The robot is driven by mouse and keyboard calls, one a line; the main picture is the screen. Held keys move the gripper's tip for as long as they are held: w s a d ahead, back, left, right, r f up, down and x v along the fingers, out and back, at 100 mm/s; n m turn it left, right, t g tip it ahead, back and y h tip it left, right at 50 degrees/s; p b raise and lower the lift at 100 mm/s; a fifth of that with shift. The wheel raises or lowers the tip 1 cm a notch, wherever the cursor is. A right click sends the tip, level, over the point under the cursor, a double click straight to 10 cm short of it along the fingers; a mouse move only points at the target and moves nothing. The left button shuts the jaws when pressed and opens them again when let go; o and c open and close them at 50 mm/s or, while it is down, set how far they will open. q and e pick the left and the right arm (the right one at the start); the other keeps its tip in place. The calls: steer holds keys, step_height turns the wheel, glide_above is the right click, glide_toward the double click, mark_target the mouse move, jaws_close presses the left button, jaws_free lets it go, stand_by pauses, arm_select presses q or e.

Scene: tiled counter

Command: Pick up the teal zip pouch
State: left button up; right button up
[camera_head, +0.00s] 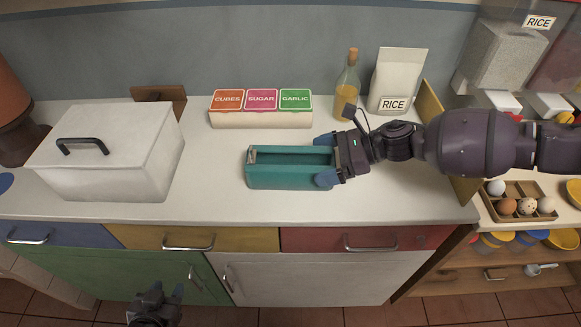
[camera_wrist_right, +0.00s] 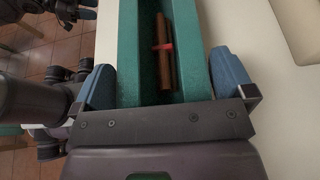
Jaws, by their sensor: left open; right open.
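The teal zip pouch (camera_head: 288,178) lies on the white counter in the head view, long and open at the top. In the right wrist view, the pouch (camera_wrist_right: 130,50) holds brown sticks (camera_wrist_right: 165,50) with a red band. My right gripper (camera_head: 326,161) is open at the pouch's right end. In the right wrist view, the blue fingertips of the right gripper (camera_wrist_right: 165,80) stand on either side of the pouch; whether they touch it is unclear. My left gripper (camera_head: 158,296) is open and empty, low in front of the cabinets.
A white lidded box (camera_head: 110,150) stands left of the pouch. Behind are a canister set (camera_head: 260,118), a bottle (camera_head: 347,80) and a rice bag (camera_head: 398,75). An egg tray (camera_head: 520,205) is at the right. Counter in front of the pouch is clear.

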steer(key=shift+a+f, duration=0.1)
steer(key=c, duration=0.6)
arm_select(q)
steer(key=shift+s+f, duration=0.15)
steer(key=shift+s, duration=0.15)
arm_select(e)
steer(key=shift+c, duration=0.2)
